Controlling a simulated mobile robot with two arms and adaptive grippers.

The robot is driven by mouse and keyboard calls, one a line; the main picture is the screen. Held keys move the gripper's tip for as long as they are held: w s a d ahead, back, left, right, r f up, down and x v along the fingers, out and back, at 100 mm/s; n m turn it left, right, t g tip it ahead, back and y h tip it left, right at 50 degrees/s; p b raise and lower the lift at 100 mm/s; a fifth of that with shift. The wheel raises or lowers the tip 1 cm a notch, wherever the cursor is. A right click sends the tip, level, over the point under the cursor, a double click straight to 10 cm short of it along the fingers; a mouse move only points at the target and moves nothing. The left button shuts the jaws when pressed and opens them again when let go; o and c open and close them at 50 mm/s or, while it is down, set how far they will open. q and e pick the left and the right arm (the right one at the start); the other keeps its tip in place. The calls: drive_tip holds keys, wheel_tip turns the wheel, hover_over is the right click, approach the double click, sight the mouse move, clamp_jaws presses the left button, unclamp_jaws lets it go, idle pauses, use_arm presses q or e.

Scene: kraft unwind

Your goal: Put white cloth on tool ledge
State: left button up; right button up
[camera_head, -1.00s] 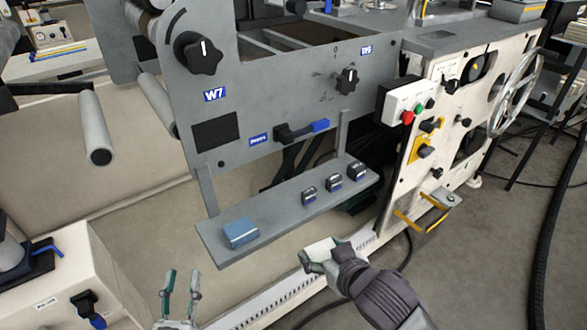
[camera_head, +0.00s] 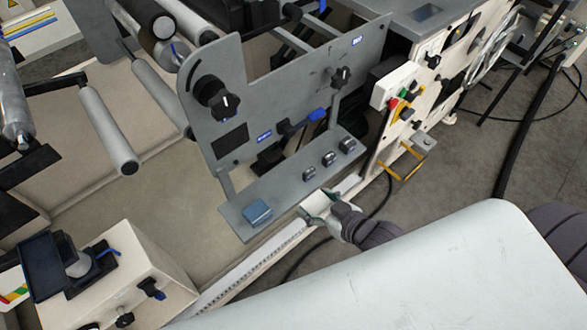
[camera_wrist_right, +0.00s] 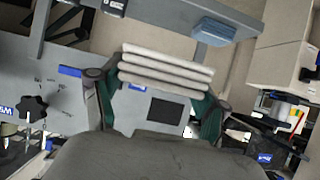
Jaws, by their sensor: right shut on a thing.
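The white cloth (camera_wrist_right: 165,66) is a folded stack of layers, held between the fingers of my right gripper in the right wrist view. In the head view my right gripper (camera_head: 318,208) is shut on it, just in front of the grey tool ledge (camera_head: 284,190), near the ledge's middle. Fingers partly hide the cloth there. The ledge carries a blue block (camera_head: 257,212) at its left end and three small dark blocks (camera_head: 329,158) toward its right end. Bare ledge shows between them. My left gripper is not in view.
The grey panel (camera_head: 235,110) with black knobs (camera_head: 216,101) and a blue-tipped lever (camera_head: 316,114) rises behind the ledge. A cream cabinet with buttons (camera_head: 394,103) stands to the right. A white perforated rail (camera_head: 250,262) runs low in front.

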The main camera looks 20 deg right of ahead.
drive_tip(key=x, duration=0.9)
drive_tip(key=d+b+x, duration=0.1)
drive_tip(key=x, duration=0.3)
drive_tip(key=shift+w+f, duration=0.2)
drive_tip(key=shift+f, duration=0.05)
drive_tip(key=shift+f+b, duration=0.3)
drive_tip(key=shift+f, duration=1.7)
drive_tip(key=shift+f, duration=0.1)
drive_tip(key=o, duration=1)
drive_tip(key=shift+o, duration=0.2)
